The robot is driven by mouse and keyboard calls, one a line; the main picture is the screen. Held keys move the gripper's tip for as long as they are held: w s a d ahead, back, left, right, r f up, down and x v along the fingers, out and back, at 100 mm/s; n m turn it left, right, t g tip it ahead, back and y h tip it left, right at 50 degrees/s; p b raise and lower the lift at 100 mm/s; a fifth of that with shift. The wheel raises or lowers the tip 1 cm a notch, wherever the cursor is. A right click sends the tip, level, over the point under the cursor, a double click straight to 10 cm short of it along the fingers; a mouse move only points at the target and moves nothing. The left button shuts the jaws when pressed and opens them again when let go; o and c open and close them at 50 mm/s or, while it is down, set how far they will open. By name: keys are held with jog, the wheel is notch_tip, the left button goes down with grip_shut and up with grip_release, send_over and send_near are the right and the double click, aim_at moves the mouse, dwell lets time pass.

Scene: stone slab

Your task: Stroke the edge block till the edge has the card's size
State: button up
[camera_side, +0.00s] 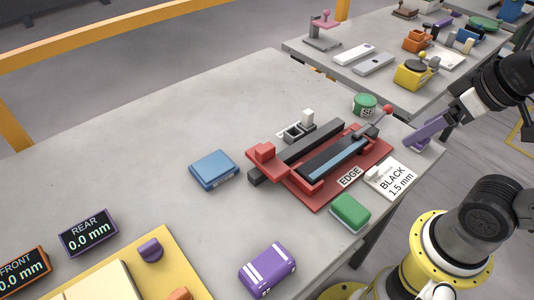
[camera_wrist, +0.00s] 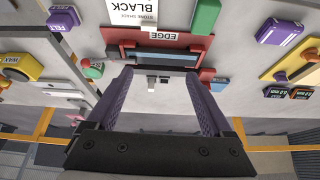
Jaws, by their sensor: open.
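A red fixture labelled EDGE (camera_side: 318,205) holds a dark bar with a light-blue strip (camera_side: 338,158); it also shows in the wrist view (camera_wrist: 125,43). A small grey-and-white block (camera_side: 292,133) stands at its back side; I cannot tell whether this is the edge block. The white card (camera_side: 398,183) reads BLACK 1.5 mm and lies at the fixture's right. My gripper (camera_side: 414,144), with purple fingers, is above the slab's right edge, apart from the fixture. In the wrist view my gripper (camera_wrist: 158,76) is wide open, with nothing held between its fingers.
Blue (camera_side: 214,170), green (camera_side: 350,212) and purple (camera_side: 268,268) blocks lie around the fixture. A green tin (camera_side: 365,104) stands behind it. Displays REAR (camera_side: 88,233) and FRONT (camera_side: 24,270) read 0.0 mm beside a yellow board (camera_side: 172,262).

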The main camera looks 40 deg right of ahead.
jog(key=w+a+r+m, duration=0.1)
jog(key=w+r, duration=0.4)
jog(key=r, duration=0.2)
jog(key=n+g, duration=0.1)
jog(key=g, duration=0.4)
send_over(265, 148)
notch_tip(265, 148, down, 9)
notch_tip(265, 148, down, 12)
jog(key=shift+f, duration=0.25)
jog(key=shift+c, duration=0.2)
grip_shut()
